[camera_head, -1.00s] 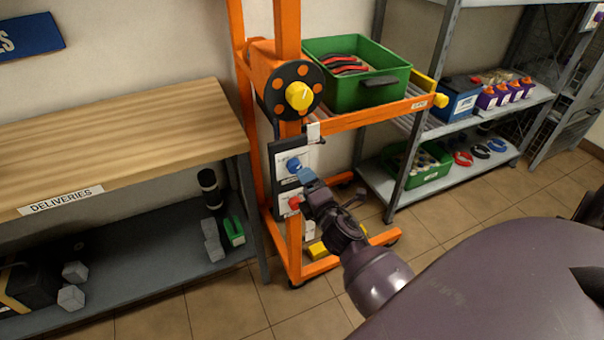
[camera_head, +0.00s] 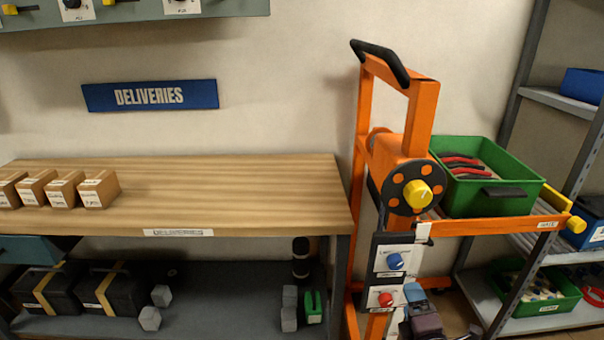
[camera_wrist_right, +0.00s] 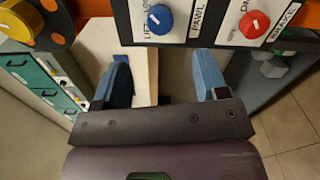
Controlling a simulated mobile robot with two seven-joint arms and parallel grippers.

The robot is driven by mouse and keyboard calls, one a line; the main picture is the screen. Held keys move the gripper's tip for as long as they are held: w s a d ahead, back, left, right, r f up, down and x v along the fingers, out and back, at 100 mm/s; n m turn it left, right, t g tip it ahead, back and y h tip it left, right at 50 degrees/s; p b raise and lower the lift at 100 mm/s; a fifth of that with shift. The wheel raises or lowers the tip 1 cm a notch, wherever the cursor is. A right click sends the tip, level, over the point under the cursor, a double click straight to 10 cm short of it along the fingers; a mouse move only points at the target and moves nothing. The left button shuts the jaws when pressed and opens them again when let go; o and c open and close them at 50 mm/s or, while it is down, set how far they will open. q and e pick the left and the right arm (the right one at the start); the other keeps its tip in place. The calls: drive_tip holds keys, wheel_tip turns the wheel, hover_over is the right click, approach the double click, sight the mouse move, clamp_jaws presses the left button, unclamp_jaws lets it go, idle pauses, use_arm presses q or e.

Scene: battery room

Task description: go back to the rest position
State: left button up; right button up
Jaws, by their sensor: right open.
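My right gripper (camera_head: 416,296) shows at the bottom of the head view, in front of the lower part of the orange lift trolley (camera_head: 424,108). In the right wrist view the right gripper (camera_wrist_right: 165,80) has its two blue fingers apart with nothing between them. Beyond the fingertips is the trolley's control panel, with a blue knob (camera_wrist_right: 159,19) and a red knob (camera_wrist_right: 254,24). The blue knob (camera_head: 395,261) and red knob (camera_head: 386,299) also show in the head view. The fingers look apart from both knobs. My left gripper is not in view.
A wooden bench (camera_head: 240,190) labelled DELIVERIES stands left, with several small boxes (camera_head: 98,189) on top and black cases (camera_head: 110,290) below. The trolley carries a green bin (camera_head: 500,200). A grey metal shelf (camera_head: 520,95) stands right. Some floor shows beside the trolley.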

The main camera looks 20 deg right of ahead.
drive_tip(key=s+a+f+m+g+y, duration=0.1)
drive_tip(key=s+a+f+m+g, duration=0.1)
drive_tip(key=s+m, duration=0.3)
drive_tip(key=s+a+f+m+g+y+p, duration=0.1)
drive_tip(key=s+a+f+m+g+y, duration=0.1)
drive_tip(key=s+a+f+m, duration=0.2)
drive_tip(key=s+a+f+m+g+y+p, duration=0.1)
drive_tip(key=s+a+f+m+g, duration=0.1)
drive_tip(key=s+m, duration=0.5)
drive_tip(key=s+f, duration=0.1)
drive_tip(key=s, duration=0.3)
drive_tip(key=shift+a+f, duration=0.35)
drive_tip(key=shift+a, duration=0.05)
idle(0.8)
